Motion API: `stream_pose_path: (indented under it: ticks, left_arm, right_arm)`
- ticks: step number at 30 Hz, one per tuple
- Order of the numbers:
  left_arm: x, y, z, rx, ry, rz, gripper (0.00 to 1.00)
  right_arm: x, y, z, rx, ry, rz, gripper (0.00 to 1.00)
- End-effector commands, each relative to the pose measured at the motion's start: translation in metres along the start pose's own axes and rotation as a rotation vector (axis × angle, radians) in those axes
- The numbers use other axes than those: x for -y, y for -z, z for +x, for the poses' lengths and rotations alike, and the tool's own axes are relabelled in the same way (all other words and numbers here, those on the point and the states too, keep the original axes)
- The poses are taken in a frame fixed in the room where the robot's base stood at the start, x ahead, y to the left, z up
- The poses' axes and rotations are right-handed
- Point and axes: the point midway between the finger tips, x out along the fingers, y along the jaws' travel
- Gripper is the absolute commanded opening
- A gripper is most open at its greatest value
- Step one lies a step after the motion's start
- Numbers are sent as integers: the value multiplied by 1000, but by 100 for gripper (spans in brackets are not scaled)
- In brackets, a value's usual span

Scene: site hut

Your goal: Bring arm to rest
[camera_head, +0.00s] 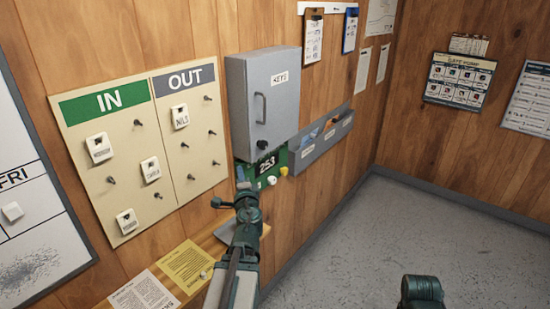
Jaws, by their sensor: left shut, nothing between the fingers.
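My left arm comes up from the bottom middle, and its gripper (243,188) is in front of the wall, just below the grey key cabinet (265,100). The gripper is shut with nothing held. Its fingers are small and dark here, and whether they touch the wall items behind them cannot be told. A dark green part of my right arm (421,290) shows at the bottom right edge; its gripper is out of view.
An IN/OUT board (100,215) with pegs and white tags hangs left of the cabinet. A green panel marked 253 (266,165) and a grey paper rack (318,145) are near my gripper. A wooden ledge (205,240) holds papers. The floor (400,220) at right is clear.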

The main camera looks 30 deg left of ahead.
Motion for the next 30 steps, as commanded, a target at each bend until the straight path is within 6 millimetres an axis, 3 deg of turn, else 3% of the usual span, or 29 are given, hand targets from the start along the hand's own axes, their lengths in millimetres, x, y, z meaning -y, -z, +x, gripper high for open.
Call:
stream_pose_path:
  ticks: [8,11,14,20,24,30]
  left_arm:
    - [-4,10,-4,13,-16,-46,0]
    - [-17,31,-16,51,-74,-160,0]
    - [-47,64,-42,113,-199,-309,0]
    - [-127,138,-132,238,-582,-498,0]
    - [-172,179,-213,305,-862,-514,0]
    - [-209,215,-330,371,-1208,-427,0]
  right_arm:
    - [0,0,0,0,0,0,79]
    - [0,0,0,0,0,0,79]
    - [0,0,0,0,0,0,79]
    - [0,0,0,0,0,0,79]
    - [0,0,0,0,0,0,79]
    - [0,0,0,0,0,0,79]
